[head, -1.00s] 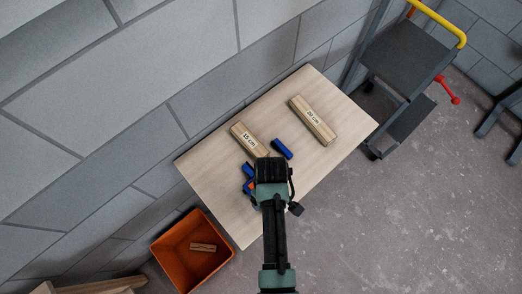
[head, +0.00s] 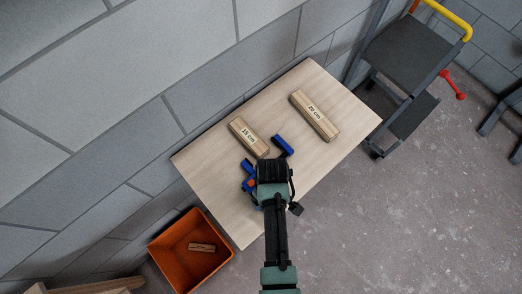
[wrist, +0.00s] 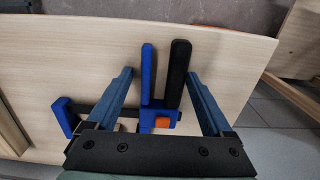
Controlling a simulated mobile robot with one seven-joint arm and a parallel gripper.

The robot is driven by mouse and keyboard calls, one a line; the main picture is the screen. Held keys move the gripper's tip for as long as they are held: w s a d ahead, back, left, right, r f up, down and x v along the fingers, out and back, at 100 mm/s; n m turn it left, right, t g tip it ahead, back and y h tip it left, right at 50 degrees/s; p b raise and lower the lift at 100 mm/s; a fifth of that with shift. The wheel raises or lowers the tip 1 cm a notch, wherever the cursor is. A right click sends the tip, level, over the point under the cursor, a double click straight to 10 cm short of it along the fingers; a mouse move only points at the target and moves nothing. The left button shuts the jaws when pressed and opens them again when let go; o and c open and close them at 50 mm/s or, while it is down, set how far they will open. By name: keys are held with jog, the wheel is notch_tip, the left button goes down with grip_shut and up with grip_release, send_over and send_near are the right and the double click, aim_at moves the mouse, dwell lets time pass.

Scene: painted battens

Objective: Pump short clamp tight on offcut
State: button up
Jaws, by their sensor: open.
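The blue and black clamp lies on the table. In the wrist view its blue handle (wrist: 148,74) and black handle (wrist: 179,76) stand side by side. A blue jaw (wrist: 62,115) is at the left end, and an orange part (wrist: 162,122) is near the handles. My gripper (wrist: 160,75) is open, one finger on each side of the handle pair, with visible gaps. In the head view my gripper (head: 272,173) hides the clamp's middle; a blue end (head: 283,145) shows beyond it. A small pale patch beside the bar may be the offcut; it is mostly hidden.
The table (head: 215,160) also holds a 15 cm block (head: 248,135) and a 20 cm block (head: 314,115). An orange crate (head: 172,262) on the floor contains a small wooden piece (head: 202,247). A step stool (head: 398,65) stands right; a wall runs along the left.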

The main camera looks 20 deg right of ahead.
jog(key=c, duration=0.5)
jog(key=shift+s+a+p, duration=0.1)
jog(key=shift+a+p, duration=0.2)
grip_shut()
jog(key=shift+a, duration=0.1)
jog(key=shift+o, duration=1.9)
grip_release()
jog(key=shift+o, duration=0.6)
jog(key=shift+d, duration=0.4)
